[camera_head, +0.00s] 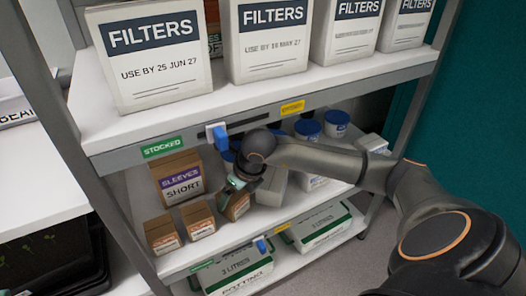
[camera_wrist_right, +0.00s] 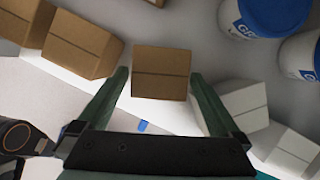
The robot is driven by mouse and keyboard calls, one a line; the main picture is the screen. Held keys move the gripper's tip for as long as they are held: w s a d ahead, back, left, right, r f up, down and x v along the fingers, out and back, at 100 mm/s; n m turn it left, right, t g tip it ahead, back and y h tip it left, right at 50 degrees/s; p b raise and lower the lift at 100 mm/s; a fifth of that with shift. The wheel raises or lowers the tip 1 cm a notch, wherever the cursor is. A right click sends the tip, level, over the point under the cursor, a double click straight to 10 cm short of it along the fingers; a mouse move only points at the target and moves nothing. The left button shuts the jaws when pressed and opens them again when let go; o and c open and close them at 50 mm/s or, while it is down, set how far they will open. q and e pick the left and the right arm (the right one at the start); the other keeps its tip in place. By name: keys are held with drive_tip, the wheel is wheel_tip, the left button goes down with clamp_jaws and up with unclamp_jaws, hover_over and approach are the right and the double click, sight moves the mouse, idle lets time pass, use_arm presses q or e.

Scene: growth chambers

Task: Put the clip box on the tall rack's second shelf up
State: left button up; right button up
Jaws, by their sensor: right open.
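My right gripper (camera_head: 236,186) reaches into the rack's middle shelf (camera_head: 226,232), the one above the bottom shelf. In the right wrist view, its green fingers (camera_wrist_right: 160,76) are open, one on each side of a small brown box (camera_wrist_right: 161,62). In the head view that box (camera_head: 238,208) stands near the shelf's front edge, partly hidden by the gripper. Its label cannot be read, so I cannot tell for sure that it is the clip box. Whether the fingers touch it is unclear. My left gripper is out of view.
Two similar small brown boxes (camera_head: 162,234) and a larger "SLEEVES SHORT" box (camera_head: 178,178) stand to the left. Filter boxes (camera_head: 155,60) fill the shelf above; green-and-white packs (camera_head: 238,272) lie below.

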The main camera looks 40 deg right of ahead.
drive_tip(key=s+d+p, duration=0.1)
drive_tip(key=s, duration=1)
drive_tip(key=shift+s+d, duration=0.4)
